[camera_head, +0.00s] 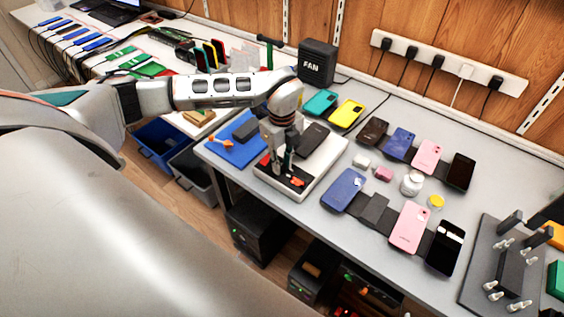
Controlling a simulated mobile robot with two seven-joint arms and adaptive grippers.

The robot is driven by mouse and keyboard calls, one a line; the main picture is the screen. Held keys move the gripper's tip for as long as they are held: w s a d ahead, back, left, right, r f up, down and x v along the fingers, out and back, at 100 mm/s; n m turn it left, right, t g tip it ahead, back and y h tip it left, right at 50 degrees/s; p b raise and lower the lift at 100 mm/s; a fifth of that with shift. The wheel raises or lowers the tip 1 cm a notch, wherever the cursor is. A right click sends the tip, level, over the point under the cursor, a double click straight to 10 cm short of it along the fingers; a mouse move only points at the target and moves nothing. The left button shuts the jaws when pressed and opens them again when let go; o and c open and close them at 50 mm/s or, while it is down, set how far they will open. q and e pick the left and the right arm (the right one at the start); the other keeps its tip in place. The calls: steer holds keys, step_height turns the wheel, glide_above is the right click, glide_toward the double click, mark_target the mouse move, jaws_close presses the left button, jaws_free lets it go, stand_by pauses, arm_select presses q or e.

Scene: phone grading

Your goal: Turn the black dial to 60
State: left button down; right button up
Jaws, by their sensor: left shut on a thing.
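A white device (322,163) with a dark front panel stands near the front edge of the grey table. A dark phone (312,139) lies on top of it. My left gripper (284,166) reaches down from above onto the front panel, and its fingers are shut on the black dial. The dial itself is hidden by the fingers, so its setting cannot be read. An orange-red part (296,181) shows beside the fingertips. My right gripper is not in view.
A blue mat (236,151) with an orange-handled tool lies left of the device. A black fan box (317,62) stands behind. Several phones, including a pink one (410,228), lie to the right. A grey fixture (480,262) stands at the far right.

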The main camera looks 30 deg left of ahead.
mark_target(282, 166)
arm_select(q)
steer(key=shift+n, duration=0.9)
steer(key=c, duration=1.8)
jaws_free()
steer(key=shift+c, duration=0.2)
steer(key=shift+r, duration=0.55)
step_height(282, 166, up, 11)
